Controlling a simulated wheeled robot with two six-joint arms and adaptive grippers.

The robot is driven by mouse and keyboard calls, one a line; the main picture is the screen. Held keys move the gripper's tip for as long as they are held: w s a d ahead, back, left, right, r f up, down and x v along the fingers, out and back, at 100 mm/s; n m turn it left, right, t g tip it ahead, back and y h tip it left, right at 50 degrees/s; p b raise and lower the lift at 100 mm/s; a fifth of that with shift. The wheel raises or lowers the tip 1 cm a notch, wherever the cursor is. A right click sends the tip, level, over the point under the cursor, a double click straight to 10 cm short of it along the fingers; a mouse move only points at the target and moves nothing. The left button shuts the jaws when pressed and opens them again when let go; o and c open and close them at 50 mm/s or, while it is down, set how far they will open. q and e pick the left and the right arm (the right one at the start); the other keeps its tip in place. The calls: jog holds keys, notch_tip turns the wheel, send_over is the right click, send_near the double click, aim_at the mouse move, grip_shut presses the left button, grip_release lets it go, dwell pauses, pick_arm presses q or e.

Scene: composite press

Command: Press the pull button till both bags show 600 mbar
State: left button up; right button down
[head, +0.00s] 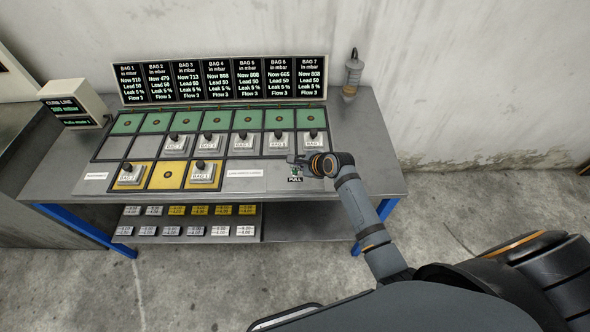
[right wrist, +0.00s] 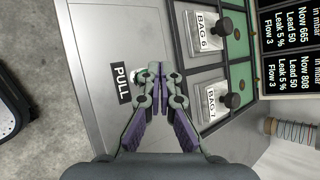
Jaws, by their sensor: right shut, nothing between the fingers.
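The PULL label (head: 295,179) is on the bench front at right, and it also shows in the right wrist view (right wrist: 121,82). The display board (head: 220,80) reads bag 1 at 510 and bag 2 at 479 mbar. Two knobbed bag blocks stand on yellow squares: one at left (head: 131,176), one marked BAG 1 (head: 203,175). My left gripper is out of view.
Several bag blocks, such as BAG 7 (head: 313,140), stand in the row behind my gripper. A small monitor (head: 76,104) is at far left. A grey cylinder (head: 353,74) stands at the back right. The bench's right end (head: 375,150) is clear.

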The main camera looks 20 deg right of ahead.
jog(key=shift+f, duration=0.35)
jog(key=shift+f, duration=0.65)
dwell(0.8)
jog(key=shift+r+p, duration=1.05)
jog(key=shift+p, duration=0.25)
notch_tip(320, 180, up, 5)
jog(key=p, duration=0.6)
jog(key=shift+r, duration=0.1)
